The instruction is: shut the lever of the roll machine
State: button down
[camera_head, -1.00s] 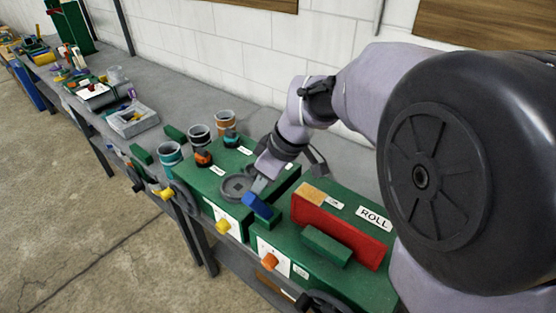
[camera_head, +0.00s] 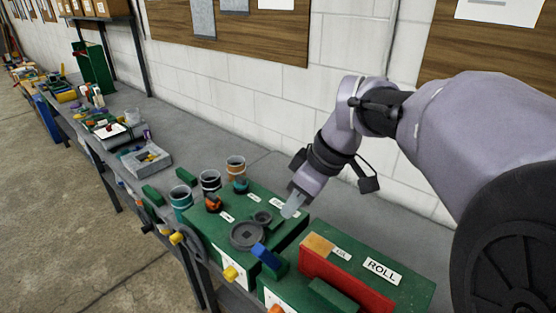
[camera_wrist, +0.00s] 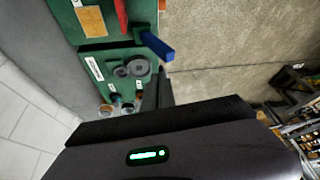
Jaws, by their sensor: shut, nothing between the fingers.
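The roll machine (camera_head: 405,288) is a green box with a ROLL label and a red upright block, at the lower right of the head view. A blue-handled lever (camera_head: 266,256) stands tilted on a green block near the gap between this machine and the green machine to its left. I cannot tell which machine bears it. The blue handle also shows in the wrist view (camera_wrist: 155,46). My gripper (camera_head: 291,208) is shut and empty, above the back of the left machine, apart from the lever and on its wall side. In the wrist view its fingers (camera_wrist: 158,90) point toward the machines.
The left green machine (camera_head: 222,228) carries a round grey dial (camera_head: 247,235) and several small cups stand by it. A grey tray (camera_head: 146,160) sits farther along the bench. The white block wall (camera_head: 250,110) runs close behind. Bare bench lies between machines and wall.

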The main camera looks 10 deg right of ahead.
jog(key=p+v, duration=0.1)
jog(key=v, duration=0.3)
jog(key=shift+s+d+r, duration=0.1)
jog(key=shift+d+r, duration=0.1)
jog(key=shift+r, duration=0.15)
jog(key=s+a+f+m+t+h+b, duration=0.1)
jog(key=s+a+f+m+b, duration=0.1)
jog(key=s+f+m+b, duration=0.5)
jog(key=s+a+f+m+t+h+b, duration=0.1)
jog(key=s+a+f+m+t+b, duration=0.1)
jog(key=s+f+m+b, duration=0.4)
jog(key=s+a+f+b, duration=0.1)
jog(key=s+f, duration=0.2)
jog(key=f, duration=0.4)
jog(key=shift+f+m, duration=0.25)
jog(key=shift+m, duration=0.15)
jog(key=shift+s+a, duration=0.1)
jog(key=shift+a, duration=0.05)
